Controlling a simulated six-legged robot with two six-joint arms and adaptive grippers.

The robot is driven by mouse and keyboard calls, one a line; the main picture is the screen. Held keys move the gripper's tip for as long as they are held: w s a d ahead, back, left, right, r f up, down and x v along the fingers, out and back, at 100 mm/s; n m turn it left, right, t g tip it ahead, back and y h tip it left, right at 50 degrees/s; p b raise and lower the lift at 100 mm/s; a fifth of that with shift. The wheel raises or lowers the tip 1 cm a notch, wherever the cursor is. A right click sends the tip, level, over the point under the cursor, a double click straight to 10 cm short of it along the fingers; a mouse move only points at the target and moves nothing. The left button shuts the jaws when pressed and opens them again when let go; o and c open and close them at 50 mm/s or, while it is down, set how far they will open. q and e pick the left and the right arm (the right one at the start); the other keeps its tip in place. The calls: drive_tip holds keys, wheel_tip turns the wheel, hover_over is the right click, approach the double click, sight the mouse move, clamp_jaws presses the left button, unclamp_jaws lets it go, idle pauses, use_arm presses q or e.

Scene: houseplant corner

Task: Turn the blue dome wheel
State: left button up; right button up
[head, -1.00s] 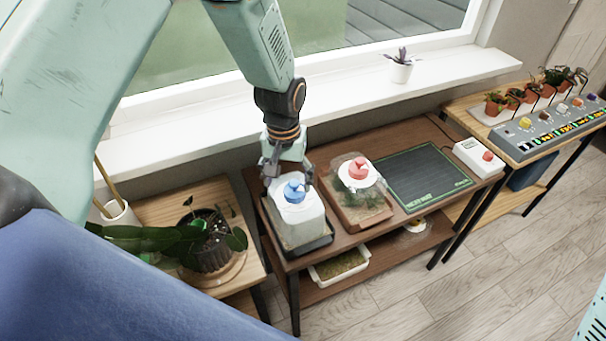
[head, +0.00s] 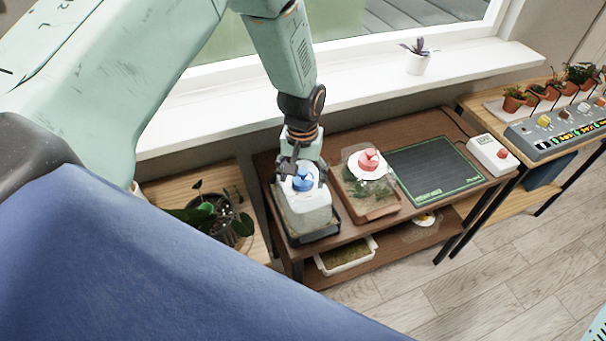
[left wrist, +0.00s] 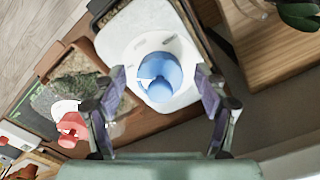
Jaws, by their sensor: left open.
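The blue dome wheel (head: 303,181) sits on the white lid of a translucent dome (head: 305,212) in a dark tray on the brown table. My left gripper (head: 302,172) is over it, fingers pointing down. In the left wrist view the blue wheel (left wrist: 158,76) lies ahead, between the lines of the two spread fingers (left wrist: 160,82). The fingers are open and hold nothing. I cannot tell whether a finger touches the wheel. My right gripper is not in view.
A second dome with a red wheel (head: 369,160) stands close to the right in a brown tray. A dark green mat (head: 435,172) and a white box with a red knob (head: 493,155) lie further right. A potted plant (head: 220,215) stands left. The window sill (head: 400,82) runs behind.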

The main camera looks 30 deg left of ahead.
use_arm(q)
drive_tip(key=shift+w+f, duration=0.2)
drive_tip(key=shift+w, duration=0.1)
drive_tip(key=shift+c, duration=0.6)
drive_tip(key=shift+s+r, duration=0.15)
drive_tip(key=shift+s, duration=0.1)
drive_tip(key=c, duration=0.6)
drive_tip(key=shift+w, duration=0.15)
drive_tip(key=c, duration=0.4)
